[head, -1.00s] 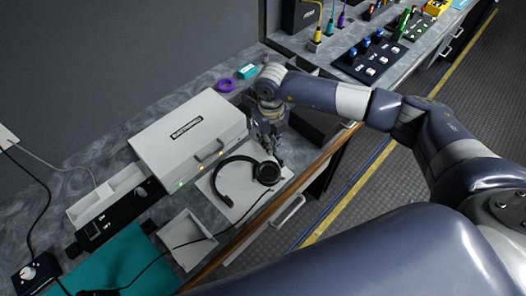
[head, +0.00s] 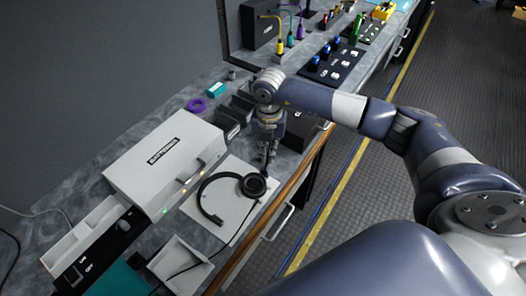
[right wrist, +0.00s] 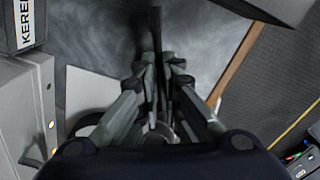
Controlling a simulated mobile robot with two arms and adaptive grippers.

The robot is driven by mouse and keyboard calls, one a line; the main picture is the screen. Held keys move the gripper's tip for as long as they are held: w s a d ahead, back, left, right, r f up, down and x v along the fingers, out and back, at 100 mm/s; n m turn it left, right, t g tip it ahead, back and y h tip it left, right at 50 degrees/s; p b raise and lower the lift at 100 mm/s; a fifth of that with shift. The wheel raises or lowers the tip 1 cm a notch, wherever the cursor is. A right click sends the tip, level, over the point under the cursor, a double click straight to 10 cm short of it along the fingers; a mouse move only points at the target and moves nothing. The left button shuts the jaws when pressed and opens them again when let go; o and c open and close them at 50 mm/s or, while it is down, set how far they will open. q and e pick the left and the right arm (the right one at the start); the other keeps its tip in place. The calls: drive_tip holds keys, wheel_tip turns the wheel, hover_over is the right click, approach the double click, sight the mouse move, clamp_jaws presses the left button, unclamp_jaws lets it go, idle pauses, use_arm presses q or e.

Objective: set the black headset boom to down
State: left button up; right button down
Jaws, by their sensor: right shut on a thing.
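The black headset (head: 208,190) lies on a pale mat (head: 236,167) on the counter. Its round ear cup (head: 254,186) is at the right, towards the counter's front edge. My right gripper (head: 268,163) points down just beyond the ear cup. In the right wrist view my right gripper (right wrist: 157,82) is shut on a thin dark bar, apparently the headset boom (right wrist: 156,35), which sticks out past the fingertips. The boom's angle to the headset is hard to tell, as the fingers hide part of it. My left gripper is not in view.
A grey battery case (head: 165,165) stands left of the mat, close to the headset. A light tray (head: 180,262) is in front. Dark boxes (head: 240,105) stand behind my gripper. The headset's cable (head: 232,236) runs towards the tray.

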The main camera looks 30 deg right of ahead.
drive_tip(key=shift+s+d+m, duration=0.25)
drive_tip(key=shift+s+m, duration=0.1)
drive_tip(key=shift+m, duration=0.65)
drive_tip(key=m, duration=0.1)
drive_tip(key=s+m, duration=0.1)
drive_tip(key=shift+d+m, duration=0.3)
drive_tip(key=shift+d, duration=0.1)
drive_tip(key=s+m, duration=0.1)
drive_tip(key=m, duration=0.2)
drive_tip(key=shift+s+d+p, duration=0.25)
drive_tip(key=shift+s+p, duration=0.05)
drive_tip(key=shift+s, duration=0.1)
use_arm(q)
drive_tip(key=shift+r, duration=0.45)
use_arm(e)
drive_tip(key=shift+s+m, duration=0.35)
drive_tip(key=shift+m, duration=0.4)
drive_tip(key=shift+s+m, duration=0.3)
drive_tip(key=shift+m, duration=0.45)
drive_tip(key=c, duration=1.8)
unclamp_jaws()
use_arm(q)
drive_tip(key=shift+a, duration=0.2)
use_arm(e)
drive_tip(key=shift+o, duration=0.2)
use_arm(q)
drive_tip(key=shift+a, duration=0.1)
